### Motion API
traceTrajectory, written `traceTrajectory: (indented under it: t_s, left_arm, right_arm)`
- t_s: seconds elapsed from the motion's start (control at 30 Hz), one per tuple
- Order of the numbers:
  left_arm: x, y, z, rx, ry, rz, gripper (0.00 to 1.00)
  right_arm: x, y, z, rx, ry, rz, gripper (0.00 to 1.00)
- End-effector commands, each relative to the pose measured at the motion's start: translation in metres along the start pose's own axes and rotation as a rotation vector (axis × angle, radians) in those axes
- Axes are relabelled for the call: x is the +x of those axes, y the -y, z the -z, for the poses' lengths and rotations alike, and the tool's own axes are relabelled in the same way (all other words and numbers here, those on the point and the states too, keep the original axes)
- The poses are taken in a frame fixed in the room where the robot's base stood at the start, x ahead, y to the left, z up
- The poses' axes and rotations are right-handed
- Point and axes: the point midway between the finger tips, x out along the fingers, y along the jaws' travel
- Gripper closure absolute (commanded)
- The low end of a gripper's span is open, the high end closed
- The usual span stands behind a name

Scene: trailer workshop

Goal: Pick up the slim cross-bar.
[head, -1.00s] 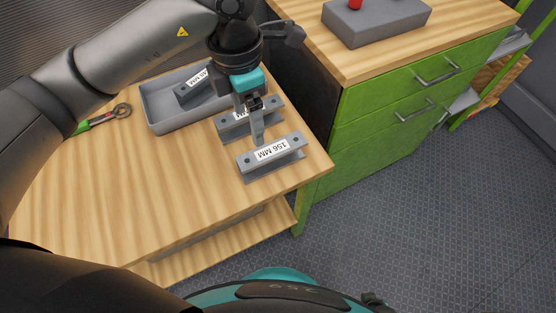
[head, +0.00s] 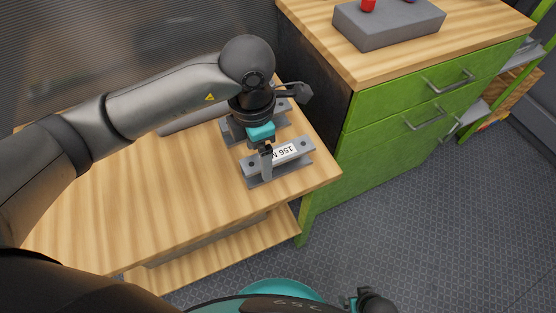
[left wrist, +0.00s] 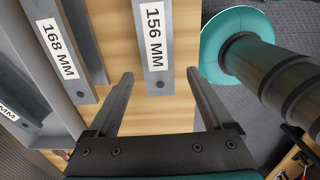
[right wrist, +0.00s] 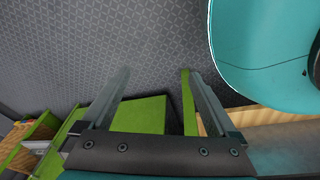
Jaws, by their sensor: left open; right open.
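A grey I-shaped bar labelled 156 MM (head: 289,153) lies near the right end of the wooden table; it also shows in the left wrist view (left wrist: 155,45). A second grey bar labelled 168 MM (left wrist: 62,55) lies beside it, partly hidden by my arm in the head view (head: 232,133). A third bar, its label cut off (left wrist: 12,85), is at the far left of the left wrist view. I cannot tell their thickness well. My left gripper (head: 266,168) is open above the 156 MM bar, whose end shows between its fingers. My right gripper (right wrist: 155,78) is open and empty.
A grey tray (head: 187,122) is mostly hidden behind my left arm. A green drawer cabinet (head: 400,125) stands close to the table's right, with a grey block (head: 395,30) on top. The table's front left (head: 130,200) is clear.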

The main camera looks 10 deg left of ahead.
Motion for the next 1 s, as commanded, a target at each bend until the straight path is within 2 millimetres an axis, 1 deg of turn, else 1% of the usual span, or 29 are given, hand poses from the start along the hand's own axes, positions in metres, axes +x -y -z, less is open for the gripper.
traceTrajectory:
  t_s: [0.17,0.43,0.6,0.83,0.87,1.0]
  left_arm:
    - [0.017,0.000,0.001,0.000,-0.002,0.002,0.15]
    - [0.043,-0.001,0.001,0.000,-0.001,0.002,0.15]
    - [0.050,-0.001,0.001,0.001,0.000,0.001,0.15]
    - [0.050,-0.001,0.001,0.001,0.000,0.001,0.15]
    - [0.050,-0.001,0.001,0.001,0.000,0.001,0.16]
    - [0.049,-0.001,0.001,0.001,0.000,0.000,0.32]
  right_arm:
    - [-0.003,0.006,0.012,0.002,-0.005,0.007,0.06]
    - [-0.013,0.013,0.030,0.006,-0.007,0.017,0.06]
    - [-0.018,0.015,0.035,0.007,-0.007,0.019,0.06]
    - [-0.018,0.015,0.036,0.007,-0.006,0.019,0.06]
    - [-0.018,0.015,0.035,0.007,-0.006,0.019,0.06]
    - [-0.018,0.015,0.036,0.007,-0.006,0.019,0.06]
